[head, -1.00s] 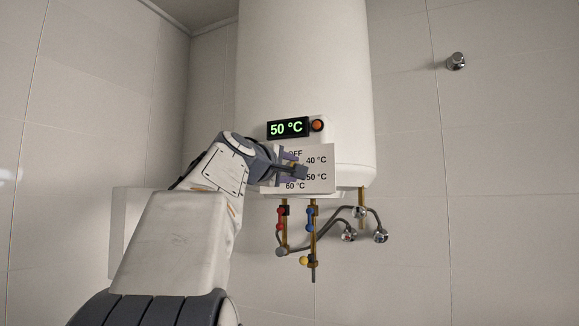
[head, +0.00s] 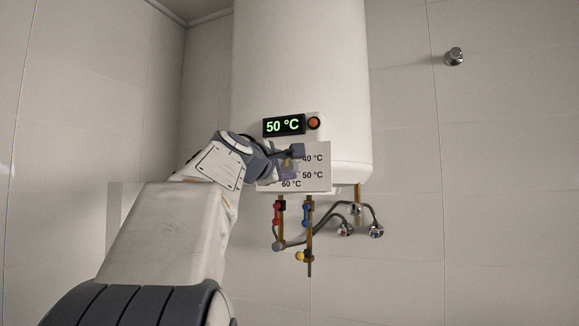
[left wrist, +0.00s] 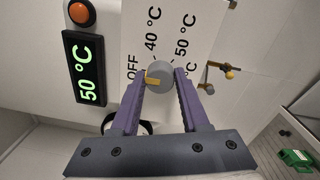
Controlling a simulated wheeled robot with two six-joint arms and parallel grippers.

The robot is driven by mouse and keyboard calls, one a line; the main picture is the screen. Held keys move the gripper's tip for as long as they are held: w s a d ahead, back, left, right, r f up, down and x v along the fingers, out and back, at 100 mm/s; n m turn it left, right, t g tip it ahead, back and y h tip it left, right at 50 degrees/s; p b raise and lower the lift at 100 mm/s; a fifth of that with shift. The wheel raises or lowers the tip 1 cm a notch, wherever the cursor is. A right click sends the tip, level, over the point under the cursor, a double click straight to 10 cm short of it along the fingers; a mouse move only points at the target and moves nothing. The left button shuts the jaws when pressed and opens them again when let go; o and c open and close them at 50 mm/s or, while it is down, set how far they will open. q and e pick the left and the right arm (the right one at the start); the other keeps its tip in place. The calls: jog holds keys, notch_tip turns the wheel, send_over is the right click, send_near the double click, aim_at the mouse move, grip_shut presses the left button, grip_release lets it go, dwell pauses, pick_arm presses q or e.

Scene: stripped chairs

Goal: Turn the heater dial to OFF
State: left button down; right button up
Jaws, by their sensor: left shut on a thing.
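The heater dial (left wrist: 162,77) is a round grey knob with a yellow mark, on a white label plate (head: 321,180). In the left wrist view its mark lies on the left side of the knob, towards the printed OFF. My left gripper (left wrist: 160,84) has its two purple fingers shut on opposite sides of the dial. In the head view my left gripper (head: 290,161) covers most of the dial and the OFF print. The display (head: 284,126) reads 50 °C. My right gripper is not in view.
An orange round lamp or button (head: 314,123) sits beside the display. Below the white heater tank (head: 300,60) are pipes with a red valve (head: 278,213), a blue valve (head: 307,214) and a yellow one (head: 300,256).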

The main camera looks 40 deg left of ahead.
pick_arm(q)
jog(key=shift+c, duration=2)
grip_release()
jog(key=b+v, duration=0.5)
jog(key=v, duration=0.5)
jog(key=shift+s, duration=0.3)
jog(key=shift+w+f, duration=0.1)
